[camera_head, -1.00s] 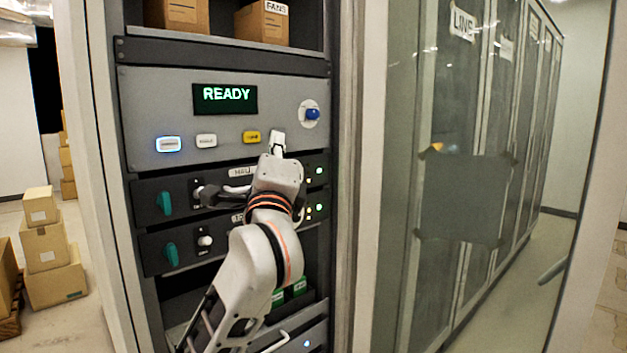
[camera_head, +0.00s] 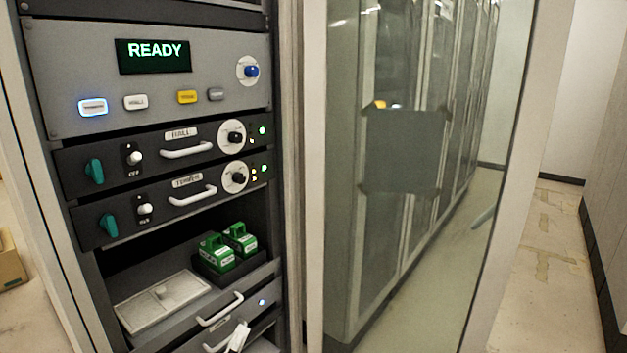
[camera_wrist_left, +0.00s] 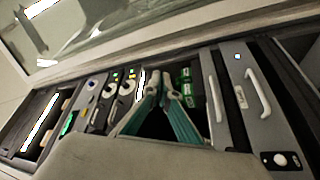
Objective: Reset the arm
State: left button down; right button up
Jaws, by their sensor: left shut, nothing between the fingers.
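My left gripper (camera_head: 238,337) shows only as pale fingertips at the bottom edge of the head view, in front of the lower drawer. The rest of that arm is out of frame. In the left wrist view its teal-sided fingers (camera_wrist_left: 166,78) come together at the tips, shut and empty, with the rack behind them. It looks clear of the upper panel (camera_head: 215,60), whose display (camera_head: 153,56) reads READY. My right gripper is not in view.
Two rack modules with handles (camera_head: 186,150) and knobs sit below the panel. Green battery-like blocks (camera_head: 217,253) stand in an open bay beside a pale tray (camera_head: 163,300). Lower drawer handles (camera_head: 220,310) stick out. A glass door (camera_head: 345,120) stands right of the rack.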

pick_arm(q)
jog(key=s+a+f+m+g+y, duration=0.1)
jog(key=s+f+m+g, duration=0.2)
jog(key=s+f, duration=0.3)
jog(key=s+a+f+m+g+y, duration=0.1)
jog(key=s+f+m, duration=0.4)
jog(key=f, duration=0.8)
jog(key=s+a+f+m+g, duration=0.3)
jog(key=s+f+m+g, duration=0.2)
jog(key=s+f, duration=0.2)
notch_tip(320, 180, down, 2)
jog(key=shift+s+a+f+y, duration=0.2)
jog(key=shift+s+f+y, duration=0.05)
jog(key=shift+s+y, duration=0.15)
